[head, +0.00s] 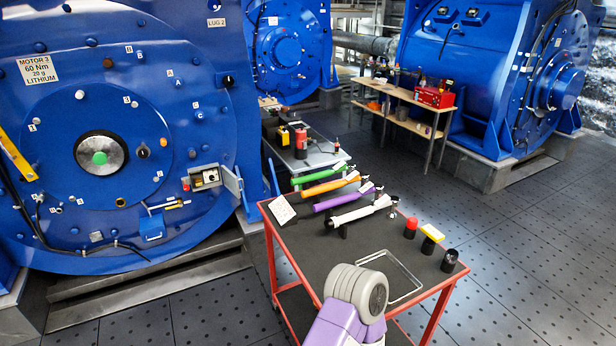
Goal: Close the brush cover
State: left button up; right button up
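A small opening with a pale frame, probably the brush housing (206,178), sits on the lower right face of the blue motor marked MOTOR 3 (60,160). A grey-blue plate, which looks like the brush cover (233,184), stands out from the opening's right side, swung open. Dark and light parts show inside the opening, too small to make out. Neither of my grippers is in view. Only a purple and grey link of one of my arms shows at the bottom middle, over the near part of the red cart.
The red cart (437,290) has a dark top with green, orange, purple and white torque tools (350,217), a wire frame (392,272), a white card (282,210) and small capped items. A grey table (312,158) stands behind. Open tiled floor lies at right.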

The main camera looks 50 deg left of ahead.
aim_at(230, 181)
jog(key=z, duration=0.2)
jog(key=i, duration=4.7)
jog(key=u, duration=2.1)
jog(key=i, duration=2.2)
jog(key=u, duration=2.8)
jog(key=i, duration=0.6)
jog(key=z, duration=0.1)
